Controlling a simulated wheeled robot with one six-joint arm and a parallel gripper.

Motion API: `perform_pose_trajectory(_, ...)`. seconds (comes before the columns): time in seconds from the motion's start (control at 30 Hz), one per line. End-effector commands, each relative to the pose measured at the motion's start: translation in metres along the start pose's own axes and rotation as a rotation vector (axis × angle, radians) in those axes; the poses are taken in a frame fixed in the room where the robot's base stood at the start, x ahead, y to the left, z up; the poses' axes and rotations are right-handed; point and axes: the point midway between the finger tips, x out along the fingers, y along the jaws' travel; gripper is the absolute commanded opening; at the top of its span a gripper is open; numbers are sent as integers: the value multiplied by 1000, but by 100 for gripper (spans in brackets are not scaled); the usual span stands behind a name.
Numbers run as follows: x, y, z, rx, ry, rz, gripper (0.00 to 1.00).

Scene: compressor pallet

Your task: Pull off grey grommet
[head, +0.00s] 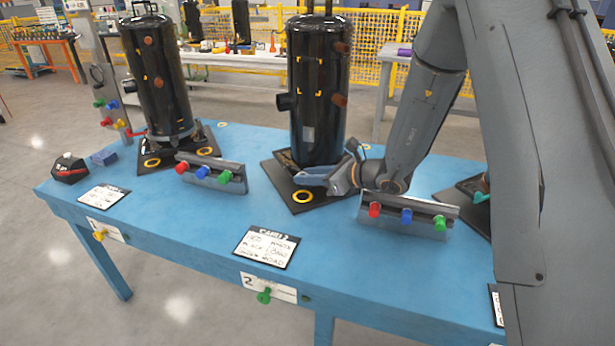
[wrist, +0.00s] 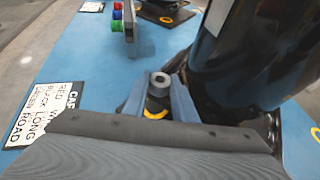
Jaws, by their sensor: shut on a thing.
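The grey grommet (wrist: 160,80) is a short round piece with a dark hole in its top, seen in the wrist view. My gripper (wrist: 159,92) has its two blue fingers closed on it from both sides. In the head view my gripper (head: 318,180) is low beside the foot of the middle black compressor (head: 318,90), and the grommet cannot be made out there. The compressor (wrist: 238,50) stands upright just right of the fingers in the wrist view. Whether the grommet still sits on a foot stud is hidden.
A black base plate with a yellow ring (head: 303,196) lies under the compressor. A rail with red, blue and green knobs (head: 408,214) stands close to my wrist, another (head: 211,173) further left. A second compressor (head: 157,75) stands left.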

Motion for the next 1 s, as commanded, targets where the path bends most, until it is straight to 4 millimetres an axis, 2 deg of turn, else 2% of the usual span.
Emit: perform_pose_trajectory(1.0, -16, 0, 40, -1, 0, 0, 0)
